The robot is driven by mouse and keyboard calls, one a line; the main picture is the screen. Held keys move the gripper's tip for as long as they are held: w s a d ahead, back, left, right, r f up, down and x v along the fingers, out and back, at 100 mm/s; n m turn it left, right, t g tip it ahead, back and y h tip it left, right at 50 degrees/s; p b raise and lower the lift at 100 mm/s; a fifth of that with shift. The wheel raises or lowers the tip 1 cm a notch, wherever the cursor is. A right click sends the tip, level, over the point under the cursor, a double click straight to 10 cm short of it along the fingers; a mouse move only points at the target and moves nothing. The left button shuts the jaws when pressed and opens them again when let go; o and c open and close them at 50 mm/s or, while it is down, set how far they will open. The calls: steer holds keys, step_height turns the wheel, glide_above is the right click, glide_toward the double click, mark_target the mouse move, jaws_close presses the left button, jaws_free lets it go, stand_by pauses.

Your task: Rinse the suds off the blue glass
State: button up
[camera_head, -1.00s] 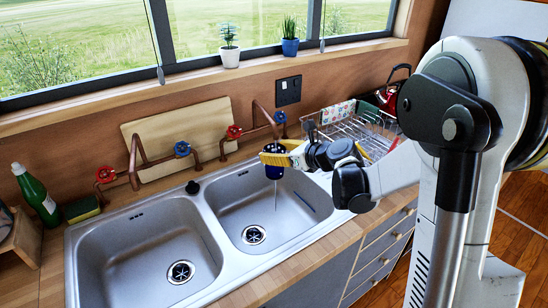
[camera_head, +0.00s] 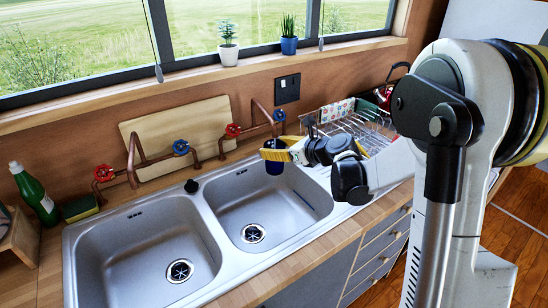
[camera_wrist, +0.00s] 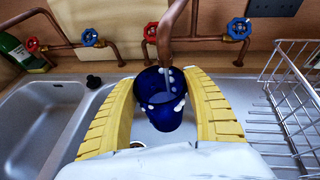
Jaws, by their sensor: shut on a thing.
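My gripper (camera_head: 272,153) is shut on the blue glass (camera_head: 275,167) and holds it above the right sink basin. In the wrist view the yellow fingers of my gripper (camera_wrist: 166,78) press on both sides of the glass (camera_wrist: 163,120). The glass's open mouth faces the camera, under the copper spout (camera_wrist: 180,28). A pale streak, apparently water, runs from the spout into the glass. Several white suds blobs (camera_wrist: 180,103) sit on the glass near its rim. The red tap handle (camera_wrist: 151,32) and blue tap handle (camera_wrist: 239,28) flank the spout.
The right basin (camera_head: 257,208) is otherwise empty, as is the left basin (camera_head: 145,252). A second tap pair (camera_head: 140,160) stands at left, before a wooden board (camera_head: 178,133). A wire dish rack (camera_head: 355,127) stands at right. A green bottle (camera_head: 34,193) and sponge (camera_head: 80,208) are at far left.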

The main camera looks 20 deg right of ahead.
steer(key=shift+s+d, duration=0.15)
steer(key=shift+d, duration=0.35)
steer(key=s+a, duration=0.2)
steer(key=s, duration=0.5)
steer(key=shift+s+a, duration=0.3)
steer(key=shift+a, duration=0.05)
steer(key=shift+r, duration=0.1)
stand_by(1.2)
steer(key=s+a+r+p, duration=0.1)
steer(key=s+r+p, duration=0.2)
steer(key=s+r, duration=0.1)
steer(key=shift+s+a, duration=0.35)
steer(key=shift+f, duration=0.1)
stand_by(0.4)
